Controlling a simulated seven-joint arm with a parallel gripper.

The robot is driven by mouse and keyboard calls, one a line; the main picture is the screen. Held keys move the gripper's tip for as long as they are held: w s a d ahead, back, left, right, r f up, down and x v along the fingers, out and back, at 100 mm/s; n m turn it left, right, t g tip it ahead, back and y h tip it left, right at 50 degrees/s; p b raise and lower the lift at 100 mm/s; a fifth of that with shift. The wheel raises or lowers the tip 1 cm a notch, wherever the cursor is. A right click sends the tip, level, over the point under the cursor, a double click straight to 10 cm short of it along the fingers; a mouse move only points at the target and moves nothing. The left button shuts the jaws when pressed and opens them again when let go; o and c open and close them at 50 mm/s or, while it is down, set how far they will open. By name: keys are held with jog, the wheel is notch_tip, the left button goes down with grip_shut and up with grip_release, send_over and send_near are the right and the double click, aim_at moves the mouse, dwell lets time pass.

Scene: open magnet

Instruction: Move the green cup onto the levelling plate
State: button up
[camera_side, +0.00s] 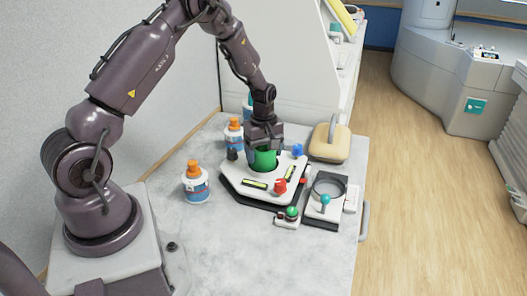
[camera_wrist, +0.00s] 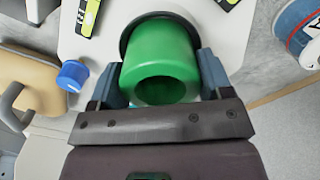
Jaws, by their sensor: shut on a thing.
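The green cup (camera_side: 264,159) is upright over the middle of the white levelling plate (camera_side: 240,173), with a dark ring around its lower end. My gripper (camera_side: 264,146) points down at the cup from above. In the wrist view the green cup (camera_wrist: 161,60) sits between the two blue-grey fingers of my gripper (camera_wrist: 160,82), which are shut on it. The white levelling plate (camera_wrist: 226,40) shows behind the cup there. I cannot tell whether the cup's base touches the plate.
A blue knob (camera_side: 298,150), a red knob (camera_side: 280,186) and a black knob (camera_side: 232,155) stand at the plate's corners. Bottles with orange caps (camera_side: 196,185) stand to the left. A tan handled block (camera_side: 329,142) and a dark ring fixture (camera_side: 327,190) are to the right.

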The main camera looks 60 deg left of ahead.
jog(key=shift+f, duration=0.25)
jog(key=o, duration=1.1)
notch_tip(320, 180, up, 13)
jog(key=s+d+r+m+t, duration=0.1)
jog(key=s+d+r+m, duration=0.25)
jog(key=d+r, duration=0.25)
jog(key=s+d+r+m+t, duration=0.2)
jog(key=s+d+r+m, duration=0.1)
jog(key=d+r+m, duration=0.25)
jog(key=s+d+r+m+t, duration=0.2)
jog(key=s+d+m, duration=0.5)
jog(key=s, duration=0.5)
jog(key=shift+s+d+r+m+t, duration=0.2)
jog(key=shift+d+r+m+t, duration=0.15)
jog(key=shift+r+m, duration=0.5)
